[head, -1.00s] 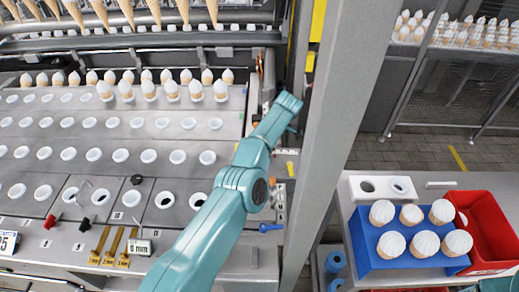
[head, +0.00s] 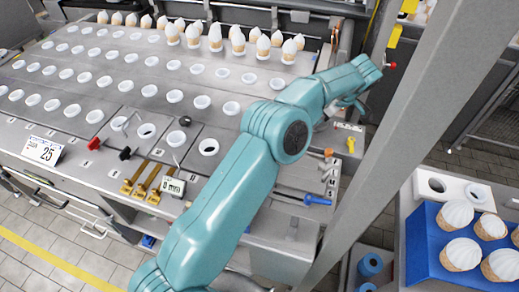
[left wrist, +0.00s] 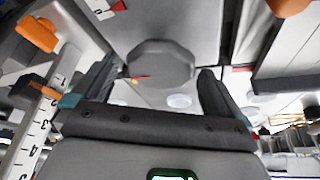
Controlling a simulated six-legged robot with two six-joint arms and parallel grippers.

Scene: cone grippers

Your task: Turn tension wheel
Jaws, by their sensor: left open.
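A dark grey faceted wheel (left wrist: 160,64) with a small red and yellow mark shows in the left wrist view; I take it for the tension wheel. My left gripper (left wrist: 159,72) is open, with one dark finger on each side of the wheel's near part. I cannot tell whether the fingers touch it. In the head view my teal left arm reaches up and right to the machine's right end, where its gripper is mostly hidden behind the arm. I cannot make out the wheel there. My right gripper is not in view.
A numbered scale (left wrist: 38,125) and an orange part (left wrist: 37,33) lie left of the gripper. The head view shows the perforated machine top (head: 110,75) with several cones, a grey post (head: 425,105) close right of my arm, a blue handle (head: 317,200) and a blue cone tray (head: 428,262).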

